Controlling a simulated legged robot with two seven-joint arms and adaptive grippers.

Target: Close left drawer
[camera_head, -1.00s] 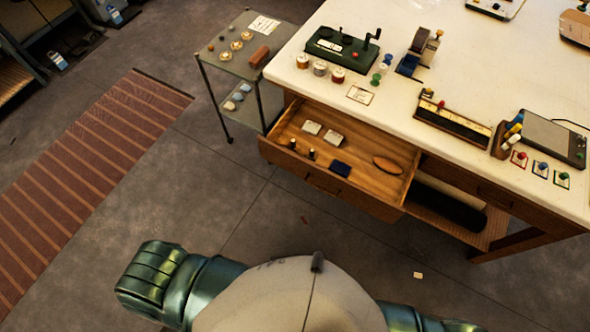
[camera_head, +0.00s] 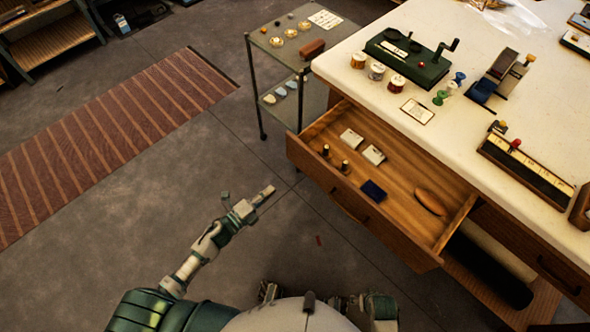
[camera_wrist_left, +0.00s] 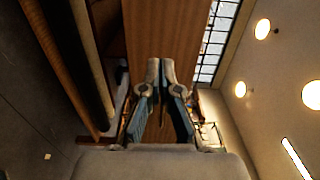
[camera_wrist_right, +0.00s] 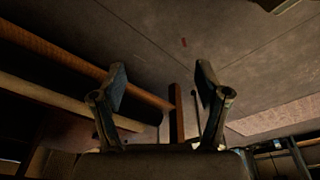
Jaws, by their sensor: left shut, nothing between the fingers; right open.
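The left drawer (camera_head: 395,236) of the white-topped table is pulled out. It holds two pale boxes, two small dark bottles, a dark blue item (camera_head: 373,190) and an orange-brown oval (camera_head: 430,201). My left gripper (camera_head: 268,191) is in front of the drawer, to the left of its front panel and apart from it in the head view. It is shut and empty, and its closed fingers show in the left wrist view (camera_wrist_left: 166,68) against a wooden panel. My right gripper (camera_wrist_right: 161,76) is open and empty in the right wrist view, with the floor beyond; its place in the head view is unclear.
A metal trolley (camera_head: 282,48) stands close to the drawer's far left end. The white tabletop (camera_head: 365,104) carries a green crank device (camera_head: 408,60), spools and other small items. The striped rug (camera_head: 110,140) and bare floor lie to the left.

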